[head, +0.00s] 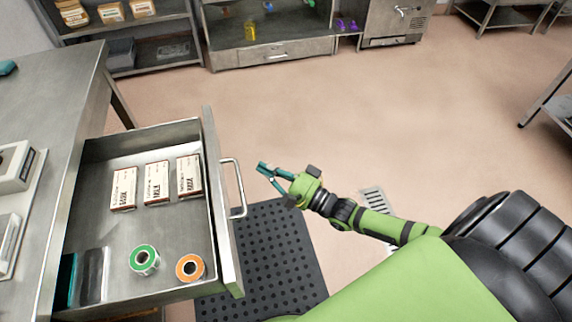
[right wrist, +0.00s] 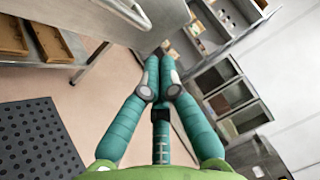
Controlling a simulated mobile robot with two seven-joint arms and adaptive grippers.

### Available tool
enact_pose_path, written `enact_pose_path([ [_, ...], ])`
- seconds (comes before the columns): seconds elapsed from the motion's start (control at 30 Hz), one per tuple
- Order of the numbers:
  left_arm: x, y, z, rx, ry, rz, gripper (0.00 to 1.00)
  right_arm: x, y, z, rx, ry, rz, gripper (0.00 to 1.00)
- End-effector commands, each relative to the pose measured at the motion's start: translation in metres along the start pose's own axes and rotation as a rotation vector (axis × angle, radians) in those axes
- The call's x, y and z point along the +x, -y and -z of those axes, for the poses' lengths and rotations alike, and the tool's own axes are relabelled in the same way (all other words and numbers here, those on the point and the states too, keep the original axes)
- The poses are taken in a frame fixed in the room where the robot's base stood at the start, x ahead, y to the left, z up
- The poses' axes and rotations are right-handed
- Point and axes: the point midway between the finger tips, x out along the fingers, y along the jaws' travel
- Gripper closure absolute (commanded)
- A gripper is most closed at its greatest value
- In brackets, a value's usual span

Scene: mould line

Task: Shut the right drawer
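The open metal drawer (head: 225,225) sticks out from the workbench at the left of the head view. Its bar handle (head: 241,190) is on the front panel and also shows at the top of the right wrist view (right wrist: 128,14). My right gripper (head: 264,168), with teal fingers, is in front of the drawer, just right of the handle and apart from it. In the right wrist view its fingertips (right wrist: 160,62) come together with nothing between them. My left gripper is not in view.
The drawer holds three labelled boxes (head: 157,182), a green roll (head: 144,260), an orange roll (head: 190,268) and a dark case. A perforated black mat (head: 270,255) lies on the floor. Shelves and cabinets (head: 275,52) stand at the back; the floor between is clear.

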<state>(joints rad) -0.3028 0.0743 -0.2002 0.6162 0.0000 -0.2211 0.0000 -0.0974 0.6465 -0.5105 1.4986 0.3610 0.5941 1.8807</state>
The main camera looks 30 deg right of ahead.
Motion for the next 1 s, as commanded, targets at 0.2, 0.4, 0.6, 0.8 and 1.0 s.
enact_pose_path([
  [0.2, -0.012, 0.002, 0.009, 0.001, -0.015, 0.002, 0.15, 0.018, 0.0, -0.022, 0.004, 0.0, -0.003, 1.0],
  [0.4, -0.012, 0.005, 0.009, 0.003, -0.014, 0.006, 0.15, 0.021, -0.001, -0.026, 0.001, 0.001, -0.004, 1.0],
  [0.6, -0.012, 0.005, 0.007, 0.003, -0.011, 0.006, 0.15, 0.021, -0.002, -0.025, 0.001, 0.001, -0.003, 1.0],
  [0.8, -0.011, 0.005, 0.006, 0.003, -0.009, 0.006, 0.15, 0.025, -0.002, -0.029, 0.002, 0.001, -0.001, 1.0],
  [1.0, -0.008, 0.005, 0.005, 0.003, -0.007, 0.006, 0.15, 0.042, -0.006, -0.046, 0.005, 0.002, 0.002, 1.0],
])
